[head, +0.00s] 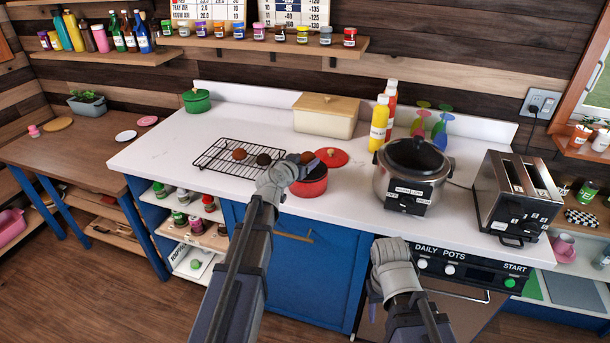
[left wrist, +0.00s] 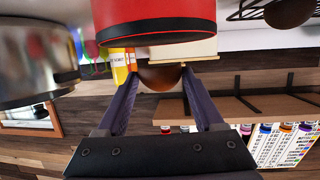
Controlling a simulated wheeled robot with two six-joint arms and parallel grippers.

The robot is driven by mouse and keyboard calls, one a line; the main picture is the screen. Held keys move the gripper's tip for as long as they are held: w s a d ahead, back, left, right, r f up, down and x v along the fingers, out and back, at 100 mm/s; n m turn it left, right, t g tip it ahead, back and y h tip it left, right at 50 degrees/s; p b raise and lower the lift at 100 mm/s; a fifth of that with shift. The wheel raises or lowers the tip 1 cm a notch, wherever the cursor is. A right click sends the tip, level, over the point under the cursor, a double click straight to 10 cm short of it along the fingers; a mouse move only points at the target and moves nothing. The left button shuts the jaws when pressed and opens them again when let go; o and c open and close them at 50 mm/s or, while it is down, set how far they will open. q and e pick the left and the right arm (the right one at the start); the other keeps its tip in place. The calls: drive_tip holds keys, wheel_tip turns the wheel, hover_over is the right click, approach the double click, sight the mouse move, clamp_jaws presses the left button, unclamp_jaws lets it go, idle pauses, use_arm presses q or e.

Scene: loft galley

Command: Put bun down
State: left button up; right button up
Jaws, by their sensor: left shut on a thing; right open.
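My left gripper (head: 303,165) is shut on a brown bun (head: 307,157), just above and behind the small red pot (head: 310,188). In the left wrist view the bun (left wrist: 160,76) sits between the two fingertips, and the red pot (left wrist: 155,22) is close beside it. Whether the bun touches the pot, I cannot tell. A black wire rack (head: 212,157) lies left of the pot, with a brown bun (head: 239,153) and a darker bun (head: 263,160) on it. My right gripper (head: 374,292) is open in front of the counter; its fingers are mostly hidden.
A red lid (head: 332,157) lies behind the pot. A cream bread box (head: 324,116) and yellow bottle (head: 379,122) stand farther back. A large steel cooker (head: 410,170) and a toaster (head: 516,195) stand at the right. The white counter left of the rack is mostly free.

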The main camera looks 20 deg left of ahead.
use_arm(q)
drive_tip(key=shift+f+b, duration=1.8)
drive_tip(key=shift+f+b, duration=0.6)
drive_tip(key=shift+b, duration=0.05)
drive_tip(key=o, duration=1.2)
drive_tip(key=shift+s+d, duration=0.1)
drive_tip(key=shift+o, duration=0.6)
drive_tip(key=shift+r, duration=0.25)
drive_tip(key=shift+r+p, duration=0.4)
drive_tip(key=shift+p, duration=0.3)
drive_tip(key=p+v, duration=0.3)
drive_tip(key=v, duration=0.9)
